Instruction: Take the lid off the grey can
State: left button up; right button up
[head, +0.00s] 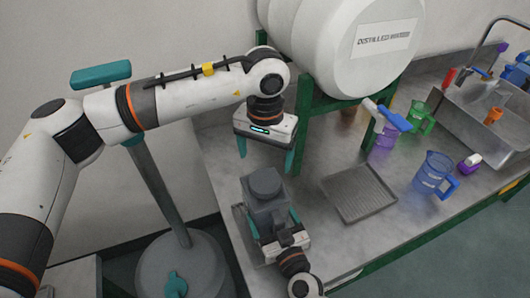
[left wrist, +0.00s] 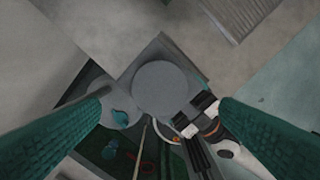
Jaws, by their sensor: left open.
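The grey can (head: 266,212) stands on the bench at the lower middle of the head view, with its round grey lid (head: 265,181) on top. In the left wrist view the lid (left wrist: 160,90) is seen from above, between the two teal fingers and apart from both. My left gripper (head: 266,160) is open and empty above the can, pointing down. My right gripper (head: 274,218) comes in from the bottom, with teal fingers on either side of the can's body. Whether they press on it cannot be told.
A large white distilled water drum (head: 330,40) rests on a green stand (head: 305,112) behind. A ribbed grey tray (head: 360,193) lies right of the can. A blue jug (head: 432,172), a green jug (head: 421,119) and a sink (head: 487,110) are farther right.

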aim_at(265, 181)
pick_arm(q)
jog(key=m, duration=0.3)
jog(key=shift+m, duration=0.4)
jog(key=shift+f, duration=4)
